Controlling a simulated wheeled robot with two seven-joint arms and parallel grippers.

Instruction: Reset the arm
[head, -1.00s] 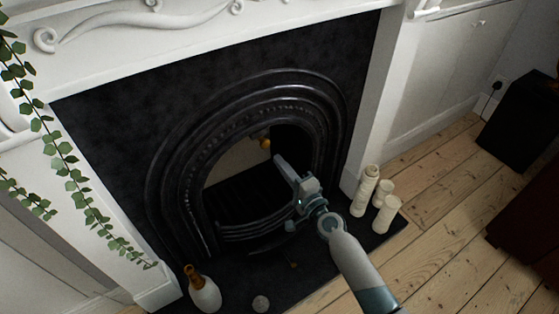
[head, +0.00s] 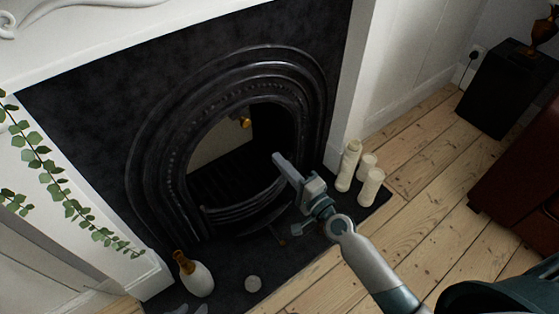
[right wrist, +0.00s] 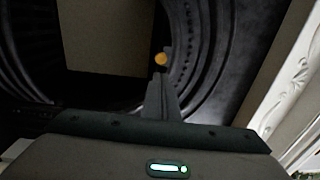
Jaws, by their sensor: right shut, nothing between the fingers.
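My right gripper (head: 277,158) reaches from the lower right in the head view. Its slim fingers are shut together with nothing between them, in front of the fireplace opening. In the right wrist view the closed fingers (right wrist: 161,98) point at the dark arch, with a brass knob (right wrist: 161,59) just past the tips. That knob (head: 245,122) also shows inside the opening in the head view. Two grey tips at the bottom edge look like my left gripper (head: 191,309); they stand apart, and the rest is out of frame.
The black fireplace arch (head: 165,130) has a low curved grate (head: 245,205). Ivy (head: 45,165) hangs at left.

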